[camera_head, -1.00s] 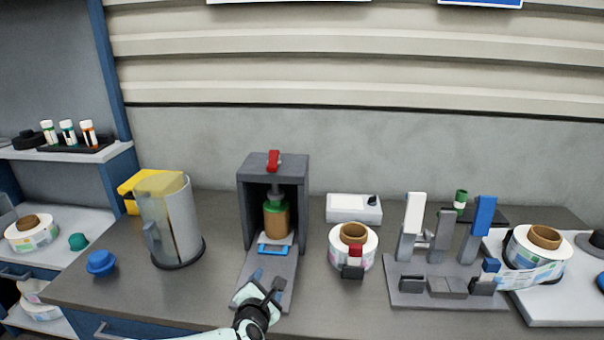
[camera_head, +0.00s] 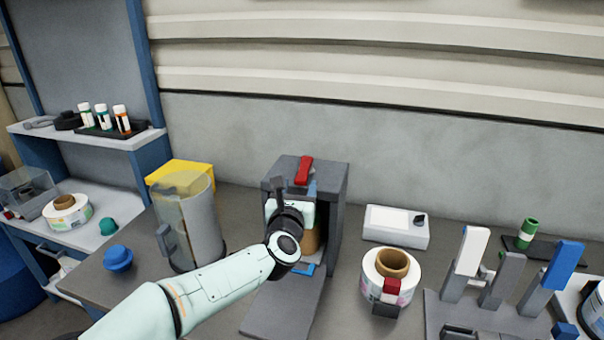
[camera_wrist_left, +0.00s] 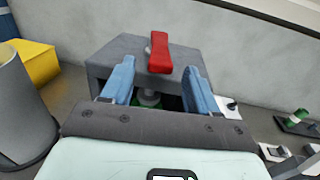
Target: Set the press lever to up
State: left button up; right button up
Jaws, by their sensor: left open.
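The press (camera_head: 335,190) is a dark grey box with an open front. Its red lever (camera_head: 303,170) sits at the top front edge and also shows in the wrist view (camera_wrist_left: 159,53), with its wider end toward me. My left gripper (camera_head: 296,186) is in front of the press near its top. In the wrist view the blue fingers (camera_wrist_left: 160,85) are apart on either side of the lever, a little below it, with nothing between them. A brown bottle (camera_head: 310,240) stands inside the press, mostly hidden by my gripper. My right gripper is not in view.
A label reel (camera_head: 372,268), a white device (camera_head: 396,226) and a rack (camera_head: 450,310) are on the right. A grey ramp (camera_head: 280,310) extends forward.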

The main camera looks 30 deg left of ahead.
aim_at(300, 183)
pick_arm(q)
jog(key=p+x, duration=0.1)
jog(key=x, duration=0.4)
jog(key=shift+w, duration=0.15)
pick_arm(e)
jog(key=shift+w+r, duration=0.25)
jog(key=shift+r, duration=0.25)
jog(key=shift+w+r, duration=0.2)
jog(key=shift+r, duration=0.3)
pick_arm(q)
grip_shut()
